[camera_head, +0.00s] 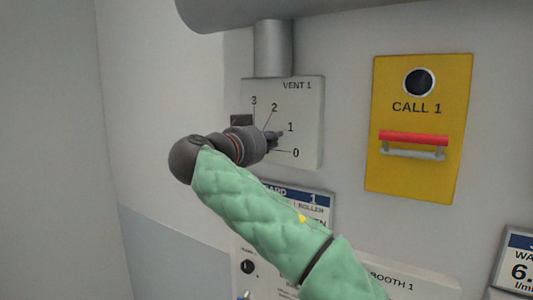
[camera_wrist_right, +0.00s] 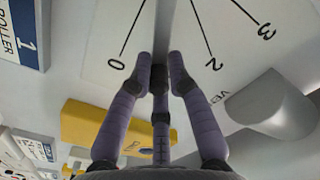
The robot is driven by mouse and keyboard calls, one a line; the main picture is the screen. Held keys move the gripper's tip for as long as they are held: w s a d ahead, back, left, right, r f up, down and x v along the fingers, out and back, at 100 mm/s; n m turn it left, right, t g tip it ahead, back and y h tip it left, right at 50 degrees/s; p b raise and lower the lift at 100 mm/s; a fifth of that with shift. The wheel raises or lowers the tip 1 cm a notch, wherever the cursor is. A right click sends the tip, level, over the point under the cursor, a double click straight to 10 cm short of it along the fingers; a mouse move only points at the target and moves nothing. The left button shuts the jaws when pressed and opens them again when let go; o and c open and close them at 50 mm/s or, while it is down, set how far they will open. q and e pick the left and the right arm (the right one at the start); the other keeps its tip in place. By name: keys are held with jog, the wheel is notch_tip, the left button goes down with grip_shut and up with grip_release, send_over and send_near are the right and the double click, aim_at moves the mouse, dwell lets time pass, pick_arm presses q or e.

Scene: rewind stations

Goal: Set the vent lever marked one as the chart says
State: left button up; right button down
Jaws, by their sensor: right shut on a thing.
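The VENT 1 plate (camera_head: 305,105) is on the wall, with marks 0, 1, 2 and 3 on a dial. The lever lies between the 0 and 2 marks there, and mark 1 is hidden. My gripper hides most of the lever in the head view. Card 1 (camera_head: 318,198) hangs below the plate, partly behind my arm. Its setting cannot be read.
A yellow CALL 1 panel (camera_head: 388,180) with a red-fronted handle (camera_head: 413,138) is to the right of the plate. A grey pipe (camera_head: 273,48) comes down to the plate from above. A BOOTH 1 panel (camera_head: 425,282) and a water display (camera_head: 518,262) are lower right.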

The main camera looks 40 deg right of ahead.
jog(key=f+m+b, duration=0.1)
jog(key=b, duration=0.1)
jog(key=f+m+b, duration=0.1)
jog(key=b, duration=0.1)
jog(key=f+m+b, duration=0.1)
jog(key=b, duration=0.1)
jog(key=shift+s+f+m, duration=0.25)
jog(key=shift+m, duration=0.15)
jog(key=shift+f+m+b, duration=0.4)
jog(key=shift+m+b, duration=0.4)
jog(key=shift+b, duration=0.55)
jog(key=c, duration=1.2)
grip_release()
jog(key=shift+s+r, duration=0.1)
jog(key=v, duration=1.2)
